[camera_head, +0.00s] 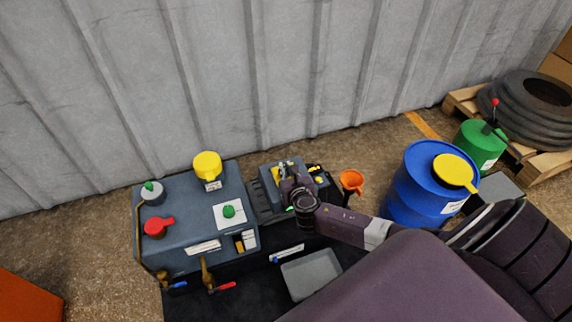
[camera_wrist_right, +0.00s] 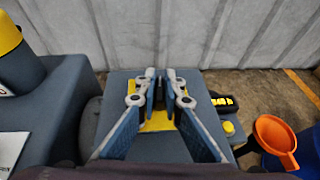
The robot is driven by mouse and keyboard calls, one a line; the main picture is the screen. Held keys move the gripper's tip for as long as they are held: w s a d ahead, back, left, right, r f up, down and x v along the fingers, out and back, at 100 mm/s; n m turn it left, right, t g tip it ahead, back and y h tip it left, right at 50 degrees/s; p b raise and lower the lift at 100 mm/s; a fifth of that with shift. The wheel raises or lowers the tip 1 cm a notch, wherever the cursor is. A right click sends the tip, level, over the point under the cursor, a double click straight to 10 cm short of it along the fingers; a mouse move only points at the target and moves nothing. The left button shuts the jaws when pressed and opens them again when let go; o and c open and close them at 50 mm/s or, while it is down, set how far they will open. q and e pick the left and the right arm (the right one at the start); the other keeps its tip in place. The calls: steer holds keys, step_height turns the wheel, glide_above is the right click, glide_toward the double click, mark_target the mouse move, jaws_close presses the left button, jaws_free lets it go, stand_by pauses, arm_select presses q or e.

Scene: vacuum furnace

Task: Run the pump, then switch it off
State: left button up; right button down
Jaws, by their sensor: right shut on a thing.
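The pump unit (camera_head: 185,235) is a grey-blue block at the left of the head view, with a yellow cap (camera_head: 207,165), a red handle (camera_head: 158,227) and a green knob (camera_head: 229,211) on a white plate. To its right is a smaller blue box (camera_head: 268,176). My right gripper (camera_head: 287,176) is over this box. In the right wrist view the right gripper (camera_wrist_right: 159,80) is shut on a small dark switch (camera_wrist_right: 157,98) in front of a yellow plate (camera_wrist_right: 152,124). The fingers mostly hide the switch, so its position cannot be told. My left gripper is not in view.
An orange funnel (camera_head: 351,180) stands right of the box. A blue drum (camera_head: 417,190) and a green can (camera_head: 480,145) are farther right. A grey tray (camera_head: 311,274) lies in front. Two brass valves have blue (camera_head: 178,285) and red (camera_head: 227,286) handles. A corrugated wall is behind.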

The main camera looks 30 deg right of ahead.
steer(key=m+h, duration=0.1)
steer(key=m+g+h+p, duration=0.1)
steer(key=shift+w+a+r+m+g+h, duration=0.1)
steer(key=shift+a+m+g+h, duration=0.05)
steer(key=shift+m+g+h, duration=0.2)
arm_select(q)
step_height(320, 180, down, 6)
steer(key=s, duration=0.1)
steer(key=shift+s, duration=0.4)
arm_select(e)
steer(key=shift+m+g+h, duration=0.55)
steer(key=shift+m+h, duration=0.4)
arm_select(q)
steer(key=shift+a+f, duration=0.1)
arm_select(e)
steer(key=c, duration=2.1)
jaws_free()
steer(key=v, duration=1.2)
steer(key=shift+w, duration=0.1)
